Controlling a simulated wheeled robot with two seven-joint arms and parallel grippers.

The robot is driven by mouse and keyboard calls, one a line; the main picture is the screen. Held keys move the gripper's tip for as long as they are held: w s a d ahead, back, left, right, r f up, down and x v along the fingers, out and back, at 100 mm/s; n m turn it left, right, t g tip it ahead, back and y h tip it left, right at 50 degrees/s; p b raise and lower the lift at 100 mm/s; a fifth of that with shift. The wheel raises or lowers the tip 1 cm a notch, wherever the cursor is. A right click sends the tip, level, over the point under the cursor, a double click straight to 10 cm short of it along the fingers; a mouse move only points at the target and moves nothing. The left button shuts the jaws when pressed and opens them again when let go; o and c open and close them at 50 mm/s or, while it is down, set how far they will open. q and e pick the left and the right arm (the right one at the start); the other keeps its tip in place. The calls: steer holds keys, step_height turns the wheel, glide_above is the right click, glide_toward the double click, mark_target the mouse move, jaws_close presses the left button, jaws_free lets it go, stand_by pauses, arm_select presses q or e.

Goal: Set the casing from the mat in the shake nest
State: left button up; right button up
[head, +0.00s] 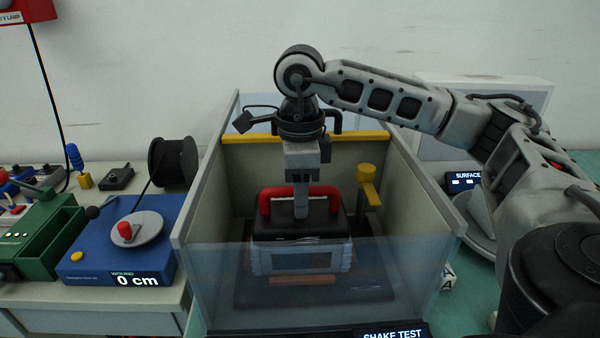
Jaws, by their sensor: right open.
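The casing (300,258) is a grey box with a black top and a red handle (264,203). It sits upright inside the shake test bay, over a dark plate (375,285) with reddish-brown parts under and around it. The clear front panel covers its lower part, so I cannot tell how fully it is seated. My right gripper (301,212) comes down from above at the middle of the handle. It is open, with its fingertips at handle height; whether they touch the handle is unclear. My left gripper is not in view. I cannot make out the mat.
The bay has pale side walls (205,185), a yellow bar (250,138) at the back and a yellow-topped post (367,180) right of the casing. A blue winder unit (90,262) reading 0 cm and a green device (40,235) stand left.

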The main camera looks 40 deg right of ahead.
arm_select(q)
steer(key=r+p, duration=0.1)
steer(key=p, duration=0.2)
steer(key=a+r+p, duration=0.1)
steer(key=p, duration=0.2)
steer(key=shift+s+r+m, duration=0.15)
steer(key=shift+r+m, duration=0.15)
arm_select(e)
step_height(320, 180, up, 16)
